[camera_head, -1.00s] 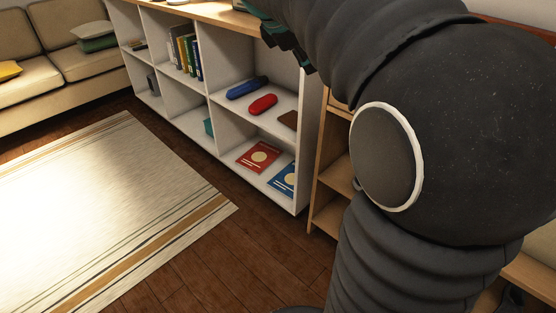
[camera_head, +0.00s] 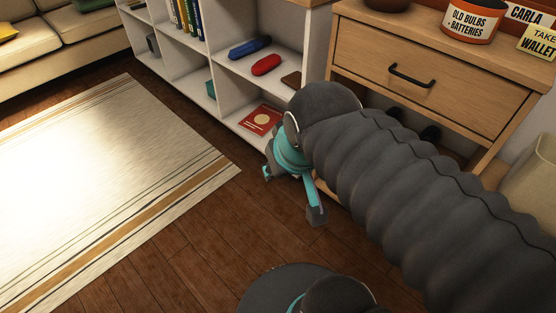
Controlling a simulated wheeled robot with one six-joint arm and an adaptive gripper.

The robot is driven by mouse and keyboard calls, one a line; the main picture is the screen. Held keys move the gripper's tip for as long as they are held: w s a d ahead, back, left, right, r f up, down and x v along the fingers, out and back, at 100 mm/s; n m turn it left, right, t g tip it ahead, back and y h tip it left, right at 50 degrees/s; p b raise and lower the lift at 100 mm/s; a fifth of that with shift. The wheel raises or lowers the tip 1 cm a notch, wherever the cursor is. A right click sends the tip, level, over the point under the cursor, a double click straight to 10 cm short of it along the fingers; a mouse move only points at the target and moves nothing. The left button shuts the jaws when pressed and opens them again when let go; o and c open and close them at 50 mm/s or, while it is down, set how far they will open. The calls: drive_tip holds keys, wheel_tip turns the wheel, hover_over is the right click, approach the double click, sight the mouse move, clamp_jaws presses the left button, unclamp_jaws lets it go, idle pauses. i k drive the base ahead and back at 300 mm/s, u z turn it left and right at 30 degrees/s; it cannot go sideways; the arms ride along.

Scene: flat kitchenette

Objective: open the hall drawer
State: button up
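The hall drawer (camera_head: 440,75) is a light wood front in a wooden hall table, with a dark bar handle (camera_head: 410,76) across its middle. It looks closed, flush with the table's frame. My gripper (camera_head: 292,194), grey and teal, is low and to the left of the drawer, in front of the white shelf unit. Its two fingers are spread apart with nothing between them, and it is clear of the handle. My dark arm covers the part of the table below the drawer.
An orange tub (camera_head: 471,22) labelled for old bulbs and batteries stands on the table top, beside a yellow note (camera_head: 538,41). The white shelf unit (camera_head: 318,42) adjoins the table on the left. A striped rug (camera_head: 110,190) and open wood floor lie to the left.

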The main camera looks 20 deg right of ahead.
sight(482, 101)
drive_tip(key=z, duration=1.15)
drive_tip(key=k, duration=1.45)
drive_tip(key=z, duration=0.65)
drive_tip(key=i, duration=0.55)
drive_tip(key=z, duration=0.45)
drive_tip(key=i, duration=1.25)
drive_tip(key=u, duration=0.75)
